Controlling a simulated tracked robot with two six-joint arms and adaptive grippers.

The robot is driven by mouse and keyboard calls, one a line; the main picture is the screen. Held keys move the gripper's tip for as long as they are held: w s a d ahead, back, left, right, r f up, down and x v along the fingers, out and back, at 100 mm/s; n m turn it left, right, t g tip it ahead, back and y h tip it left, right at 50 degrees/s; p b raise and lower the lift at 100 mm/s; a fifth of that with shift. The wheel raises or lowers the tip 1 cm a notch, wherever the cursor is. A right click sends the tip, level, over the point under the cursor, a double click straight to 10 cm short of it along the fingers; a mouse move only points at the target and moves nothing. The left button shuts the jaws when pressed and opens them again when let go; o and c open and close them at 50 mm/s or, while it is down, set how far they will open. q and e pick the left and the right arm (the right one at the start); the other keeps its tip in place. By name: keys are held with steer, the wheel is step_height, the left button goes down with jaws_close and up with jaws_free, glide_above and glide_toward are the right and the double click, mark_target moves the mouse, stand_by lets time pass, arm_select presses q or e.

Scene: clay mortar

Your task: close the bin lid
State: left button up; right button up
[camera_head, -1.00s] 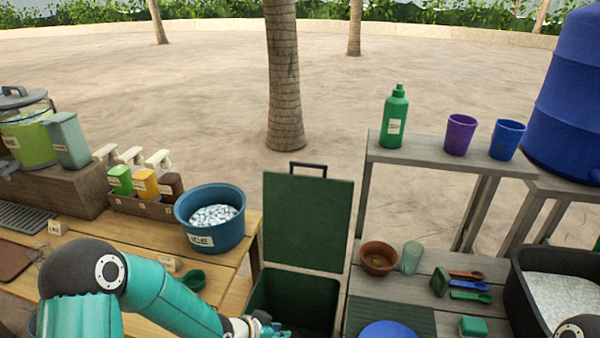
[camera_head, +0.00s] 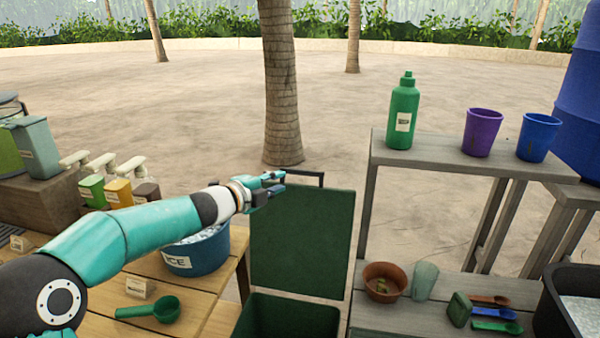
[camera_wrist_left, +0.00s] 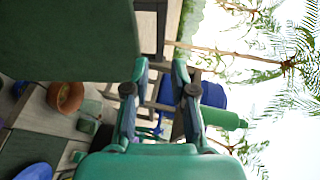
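The green bin (camera_head: 288,316) stands between the two tables, and its lower part is cut off by the bottom edge of the head view. Its green lid (camera_head: 303,245) stands upright and open, with a dark handle (camera_head: 318,174) on its top edge. My left gripper (camera_head: 274,186) is at the upper left corner of the lid, close to the left end of the handle. In the left wrist view its fingers (camera_wrist_left: 160,85) are apart with nothing held between them, and the lid (camera_wrist_left: 70,38) fills the upper left. Contact with the lid cannot be told. My right gripper is not in view.
A blue ice tub (camera_head: 198,254) and a green scoop (camera_head: 165,310) sit on the left table under and beside my left arm. On the right are a brown bowl (camera_head: 384,285), several spoons and a shelf (camera_head: 450,163) with a green bottle (camera_head: 403,112) and two cups.

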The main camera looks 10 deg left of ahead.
mark_target(300, 174)
arm_select(q)
steer(key=p+x, duration=0.4)
steer(key=x, duration=0.6)
steer(key=shift+c, duration=0.3)
jaws_close()
steer(key=shift+f, duration=0.1)
